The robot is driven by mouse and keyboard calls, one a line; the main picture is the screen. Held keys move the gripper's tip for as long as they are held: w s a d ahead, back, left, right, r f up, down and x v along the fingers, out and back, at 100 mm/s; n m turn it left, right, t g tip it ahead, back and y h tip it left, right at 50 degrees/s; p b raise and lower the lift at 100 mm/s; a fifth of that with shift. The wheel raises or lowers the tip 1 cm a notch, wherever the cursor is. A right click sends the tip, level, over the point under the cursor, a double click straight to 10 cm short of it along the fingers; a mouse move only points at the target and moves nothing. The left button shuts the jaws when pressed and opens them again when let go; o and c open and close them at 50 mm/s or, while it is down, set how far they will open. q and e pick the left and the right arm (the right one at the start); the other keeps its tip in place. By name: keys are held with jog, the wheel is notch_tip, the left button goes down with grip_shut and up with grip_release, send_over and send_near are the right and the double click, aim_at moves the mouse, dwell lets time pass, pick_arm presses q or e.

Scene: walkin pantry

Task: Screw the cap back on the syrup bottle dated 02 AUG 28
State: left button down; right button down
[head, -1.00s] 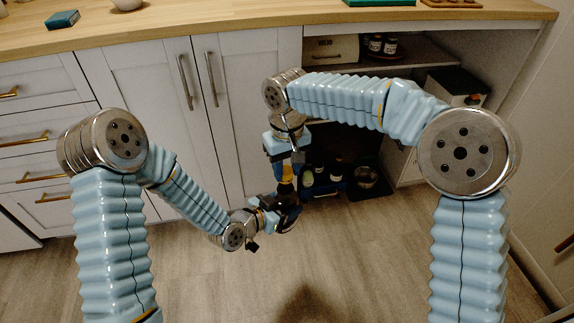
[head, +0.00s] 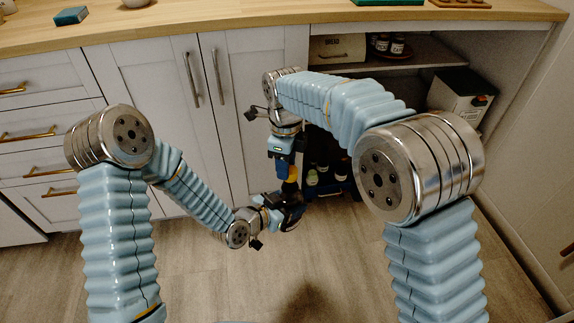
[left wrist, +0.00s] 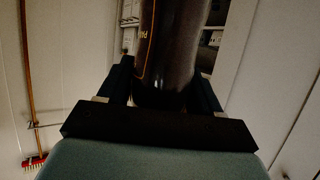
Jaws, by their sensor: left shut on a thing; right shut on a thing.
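A dark syrup bottle (left wrist: 178,45) stands between the two fingers of my left gripper in the left wrist view. A thin gold-edged label shows on it, with only a few letters in sight, so its date cannot be read. In the head view the bottle (head: 292,212) is small and dark, held low in front of the cabinet. My left gripper (head: 280,208) is shut on it from the left. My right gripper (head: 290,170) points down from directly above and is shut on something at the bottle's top. An amber-yellow part shows there; the cap itself is hidden by the fingers.
Several other bottles (head: 322,176) stand in a dark low holder just right of and behind the grippers. Closed cabinet doors (head: 160,110) are behind my left arm. An open shelf bay with jars (head: 390,46) and a white box (head: 460,95) is at right. The floor in front is clear.

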jog(key=m, duration=0.7)
jog(key=shift+w+d, duration=0.15)
jog(key=shift+w, duration=0.15)
jog(key=m, duration=0.2)
jog(key=f+m, duration=0.1)
jog(key=m, duration=0.1)
jog(key=shift+d, duration=0.25)
jog(key=shift+r+m, duration=0.1)
jog(key=shift+m, duration=0.3)
jog(key=shift+w+r+m, duration=0.1)
jog(key=shift+r+m, duration=0.2)
jog(key=shift+r, duration=0.05)
jog(key=c, duration=0.7)
grip_release()
jog(key=shift+r, duration=0.15)
